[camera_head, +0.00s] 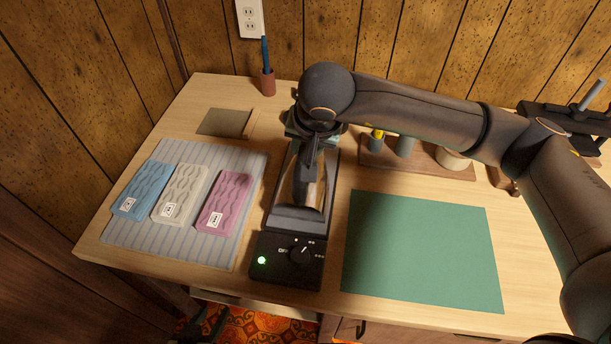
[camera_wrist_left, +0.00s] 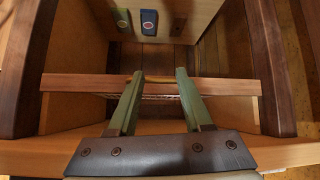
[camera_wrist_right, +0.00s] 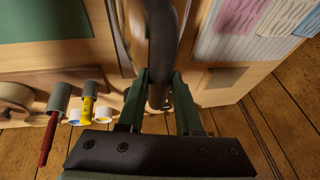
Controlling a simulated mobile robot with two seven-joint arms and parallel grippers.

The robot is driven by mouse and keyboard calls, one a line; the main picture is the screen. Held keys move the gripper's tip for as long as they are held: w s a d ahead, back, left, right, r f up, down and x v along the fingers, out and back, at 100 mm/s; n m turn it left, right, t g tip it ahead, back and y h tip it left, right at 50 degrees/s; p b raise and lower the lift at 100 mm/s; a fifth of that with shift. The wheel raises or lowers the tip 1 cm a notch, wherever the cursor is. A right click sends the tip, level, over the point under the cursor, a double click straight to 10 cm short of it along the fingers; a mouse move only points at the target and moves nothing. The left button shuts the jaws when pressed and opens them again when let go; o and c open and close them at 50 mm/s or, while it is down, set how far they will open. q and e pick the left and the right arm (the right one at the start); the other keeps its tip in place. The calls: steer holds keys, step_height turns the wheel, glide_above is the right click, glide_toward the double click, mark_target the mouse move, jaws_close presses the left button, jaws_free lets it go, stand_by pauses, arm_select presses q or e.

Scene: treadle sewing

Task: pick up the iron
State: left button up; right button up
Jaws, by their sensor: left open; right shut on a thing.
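The iron (camera_head: 309,190) is over the dark stand (camera_head: 277,212) at the table's middle; I cannot tell whether it touches. My right gripper (camera_head: 314,140) reaches in from above and is shut on the iron's dark handle, which shows between the green fingers in the right wrist view (camera_wrist_right: 163,80). The gripper and arm hide part of the handle.
A control box (camera_head: 288,262) with a dial and lit green lamp fronts the stand. A striped mat (camera_head: 228,245) with blue, cream and pink packets lies left. A green mat (camera_head: 425,250) lies clear at right. A wooden rack (camera_head: 430,172) stands behind it.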

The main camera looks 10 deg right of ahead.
jaws_close()
steer(key=shift+r, duration=0.15)
